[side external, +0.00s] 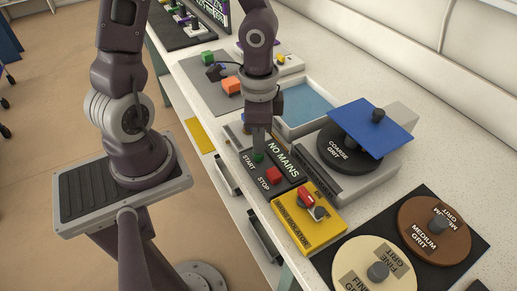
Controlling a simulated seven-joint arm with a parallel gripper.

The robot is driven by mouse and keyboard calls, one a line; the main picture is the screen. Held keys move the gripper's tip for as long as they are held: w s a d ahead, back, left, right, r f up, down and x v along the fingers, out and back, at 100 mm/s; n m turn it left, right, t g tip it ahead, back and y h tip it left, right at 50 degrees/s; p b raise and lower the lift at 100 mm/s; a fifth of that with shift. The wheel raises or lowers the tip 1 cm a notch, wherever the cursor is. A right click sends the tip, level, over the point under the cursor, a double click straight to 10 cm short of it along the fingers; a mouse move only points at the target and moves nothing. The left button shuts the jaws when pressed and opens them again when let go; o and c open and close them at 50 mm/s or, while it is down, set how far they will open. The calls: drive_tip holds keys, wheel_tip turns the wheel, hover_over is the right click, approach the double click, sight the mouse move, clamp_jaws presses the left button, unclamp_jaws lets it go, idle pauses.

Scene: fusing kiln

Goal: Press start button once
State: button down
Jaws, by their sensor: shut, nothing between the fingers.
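The start button (258,158) is a small green button on the dark control panel (289,172) marked START, STOP and NO MAINS. A red stop button (273,175) sits just in front of it, toward the lower right. My gripper (259,150) is shut and empty, pointing straight down with its fingertips right over the green button. The fingers hide part of the button, and I cannot tell whether they touch it or are slightly above it.
A yellow isolator box (309,236) with a red switch stands nearer the camera. A dark round COARSE GRIT disc (345,155) with a blue sheet (371,123) on it is to the right. Brown (434,228) and cream (357,272) grit discs lie at front. A blue-lined tray (305,104) stands behind.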

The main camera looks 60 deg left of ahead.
drive_tip(key=shift+s+f, duration=0.1)
drive_tip(key=shift+f, duration=0.55)
wheel_tip(320, 180, up, 8)
idle(0.5)
drive_tip(key=s+r+n+t, duration=0.5)
drive_tip(key=s+r, duration=0.3)
drive_tip(key=r, duration=0.3)
drive_tip(key=shift+a+n+t, duration=0.3)
drive_tip(key=shift+n, duration=0.2)
drive_tip(key=shift+r, duration=0.1)
